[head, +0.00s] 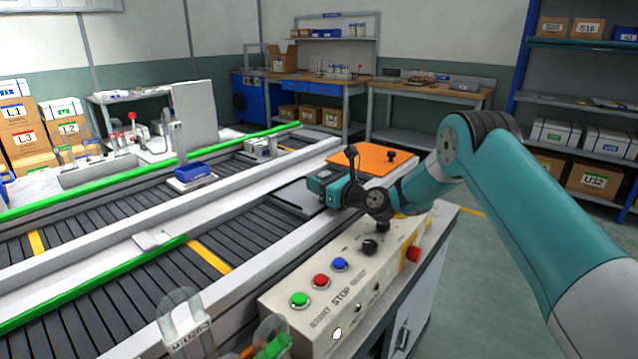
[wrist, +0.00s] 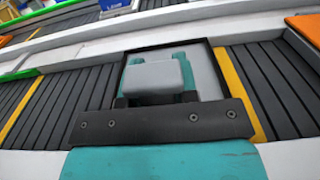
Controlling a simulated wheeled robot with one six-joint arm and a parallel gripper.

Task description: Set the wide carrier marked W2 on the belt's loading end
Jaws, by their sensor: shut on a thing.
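A flat grey plate with a dark rim, which I take to be the wide carrier (head: 292,197), lies over the near belt (head: 240,235). No W2 marking is readable. In the wrist view the carrier (wrist: 203,68) shows around my gripper (wrist: 155,85), beside a yellow belt stripe. My gripper (head: 325,190) is low over it and shut on it. I cannot tell whether the carrier touches the belt.
A control box (head: 335,290) with coloured buttons stands close in front of my gripper. An orange panel (head: 370,157) lies just beyond it. The far belt carries a blue block (head: 195,173) and a small rack (head: 262,147). The near belt is clear to the left. Clear holders stand in the foreground.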

